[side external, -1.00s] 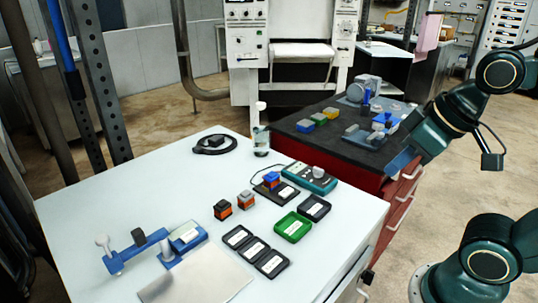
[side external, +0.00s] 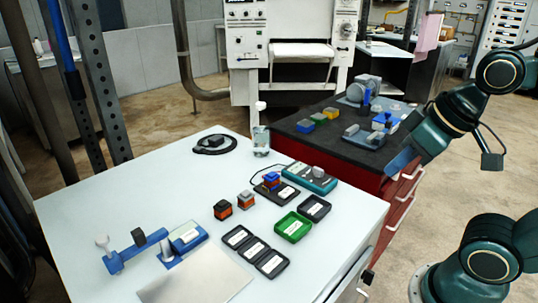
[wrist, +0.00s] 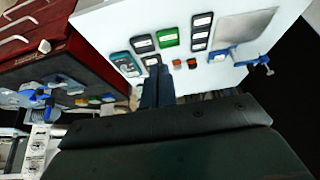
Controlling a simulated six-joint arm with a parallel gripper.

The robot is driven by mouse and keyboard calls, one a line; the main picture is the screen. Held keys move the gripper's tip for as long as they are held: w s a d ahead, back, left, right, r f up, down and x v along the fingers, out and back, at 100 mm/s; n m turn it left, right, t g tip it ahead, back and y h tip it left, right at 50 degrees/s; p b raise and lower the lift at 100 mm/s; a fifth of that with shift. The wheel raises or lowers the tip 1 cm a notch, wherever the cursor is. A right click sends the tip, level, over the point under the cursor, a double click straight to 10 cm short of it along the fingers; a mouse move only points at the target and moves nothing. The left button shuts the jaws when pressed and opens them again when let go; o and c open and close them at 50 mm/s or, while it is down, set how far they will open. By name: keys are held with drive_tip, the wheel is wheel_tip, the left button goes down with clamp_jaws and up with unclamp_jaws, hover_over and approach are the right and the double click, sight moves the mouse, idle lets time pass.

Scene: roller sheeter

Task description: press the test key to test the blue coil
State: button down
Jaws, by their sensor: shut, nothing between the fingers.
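A teal tester (side external: 312,178) with a grey-white knob-like part on top stands at the back right of the white table. It also shows in the wrist view (wrist: 122,60). In the wrist view my fingers partly cover that area. My gripper (side external: 393,162) is off the table's right side, in front of the red cabinet, away from the tester and coil. Its dark blue fingers (wrist: 158,85) are shut and empty.
Two orange-banded coils (side external: 222,210) (side external: 246,200) stand left of the pad. A green tray (side external: 293,227) and several black labelled trays (side external: 271,264) lie in front. A blue fixture (side external: 139,246) is at left. A red cabinet (side external: 372,181) with a cluttered black top stands behind right.

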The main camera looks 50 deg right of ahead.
idle(0.6)
drive_tip(key=m+t+y, duration=0.1)
drive_tip(key=m+t, duration=0.3)
drive_tip(key=m, duration=0.4)
hover_over(290, 193)
wheel_tip(290, 193, down, 13)
drive_tip(key=shift+a+f, duration=0.1)
drive_tip(key=shift+f, duration=0.15)
drive_tip(key=shift+f, duration=4.25)
